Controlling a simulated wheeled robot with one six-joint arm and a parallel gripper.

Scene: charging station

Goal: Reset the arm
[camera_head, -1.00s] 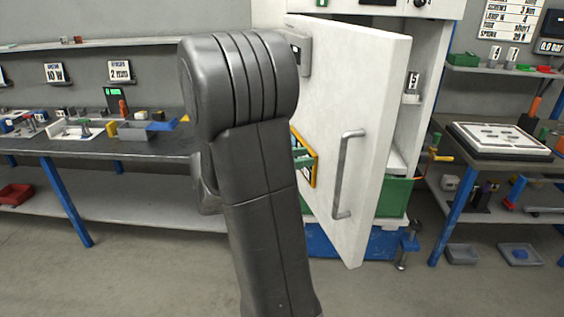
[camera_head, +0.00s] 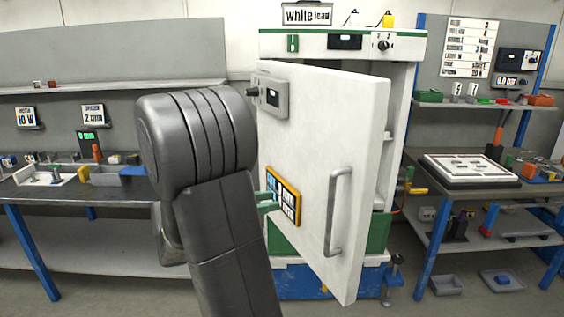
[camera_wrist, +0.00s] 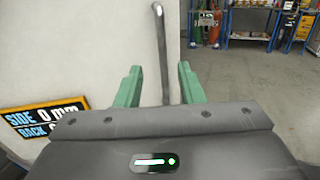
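My gripper (camera_wrist: 158,78) shows two green fingers spread apart with nothing held between them. In the head view its green fingertips (camera_head: 268,203) stick out from behind my dark grey arm, in front of the white cabinet door (camera_head: 310,140). The door stands ajar. Its grey bar handle (camera_head: 334,212) lies to the right of the fingers. In the wrist view the handle (camera_wrist: 163,40) shows between and beyond the fingers; I cannot tell whether they touch it. Most of the gripper is hidden by my arm in the head view.
The cabinet (camera_head: 420,45) stands behind the door. A yellow-framed sign (camera_head: 284,196) is on the door. A workbench (camera_head: 110,190) is at left, and another bench (camera_head: 440,190) with a white board is at right. Grey bins (camera_head: 446,285) lie on the floor at right.

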